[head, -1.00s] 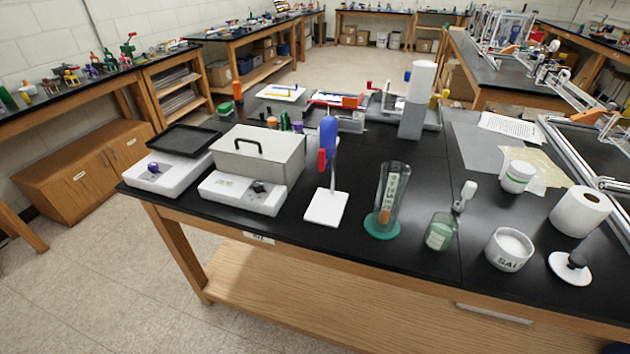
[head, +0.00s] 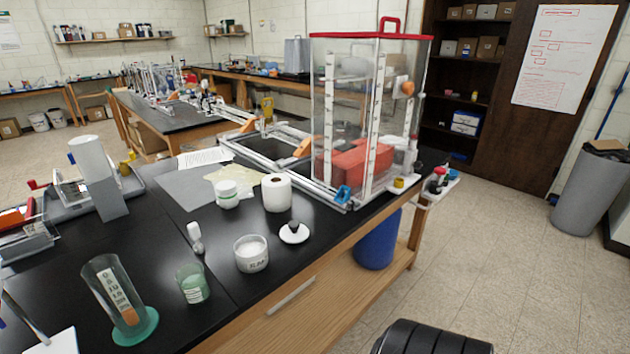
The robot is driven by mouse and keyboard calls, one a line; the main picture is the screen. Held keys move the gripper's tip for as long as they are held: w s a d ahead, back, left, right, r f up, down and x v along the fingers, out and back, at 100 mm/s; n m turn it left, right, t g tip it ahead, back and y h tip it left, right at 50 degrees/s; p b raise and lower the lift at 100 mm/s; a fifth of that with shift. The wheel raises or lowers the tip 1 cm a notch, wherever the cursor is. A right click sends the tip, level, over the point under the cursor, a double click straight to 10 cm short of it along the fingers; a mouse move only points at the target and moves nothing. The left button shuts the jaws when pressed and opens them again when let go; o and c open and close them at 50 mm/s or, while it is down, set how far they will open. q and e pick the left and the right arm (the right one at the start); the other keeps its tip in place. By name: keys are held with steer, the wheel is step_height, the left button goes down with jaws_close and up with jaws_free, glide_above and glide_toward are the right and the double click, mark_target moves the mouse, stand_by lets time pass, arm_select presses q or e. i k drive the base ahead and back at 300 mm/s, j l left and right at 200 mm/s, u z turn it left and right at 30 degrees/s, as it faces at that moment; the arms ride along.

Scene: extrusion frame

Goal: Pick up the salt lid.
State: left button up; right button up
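The salt lid (head: 294,233) is a white disc with a dark round knob. It lies on the black bench top near the front edge. The open salt jar (head: 251,254), white and labelled, stands just left of it and holds white salt. The lid and the jar look apart. Neither of my grippers shows in the head view.
A tall clear case (head: 366,115) with a red-rimmed top stands to the right. Bench around the lid is clear.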

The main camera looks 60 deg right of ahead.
mark_target(294, 232)
steer(key=z, duration=1.6)
